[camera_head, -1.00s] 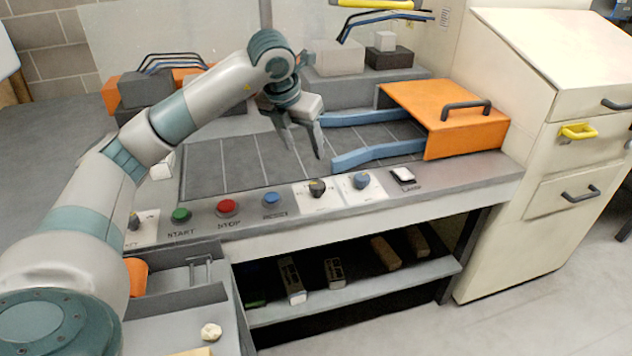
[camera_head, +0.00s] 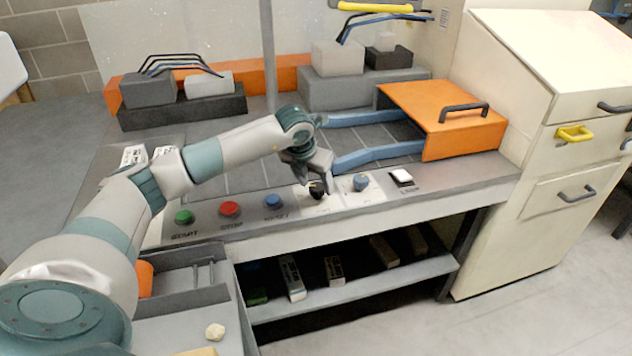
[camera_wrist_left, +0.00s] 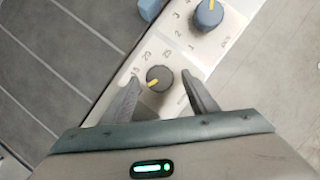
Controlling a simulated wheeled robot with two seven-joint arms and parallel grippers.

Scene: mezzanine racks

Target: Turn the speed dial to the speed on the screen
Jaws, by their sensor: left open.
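A black dial (camera_head: 317,190) with a yellow pointer sits on a white plate on the console's front strip. In the left wrist view the same black dial (camera_wrist_left: 159,78) lies between the fingertips, with printed numbers around it. My left gripper (camera_head: 317,184) is open, pointing down at the dial, its fingers on either side; I cannot tell whether they touch it. It also shows in the left wrist view (camera_wrist_left: 160,92). A blue-grey dial (camera_head: 361,183) with a yellow pointer is just right of it, also in the wrist view (camera_wrist_left: 208,14). I cannot make out a screen reading. My right gripper is not in view.
Green (camera_head: 184,217), red (camera_head: 229,209) and blue (camera_head: 273,201) buttons line the strip to the left. Blue rails (camera_head: 378,155) and an orange hood (camera_head: 440,110) stand behind.

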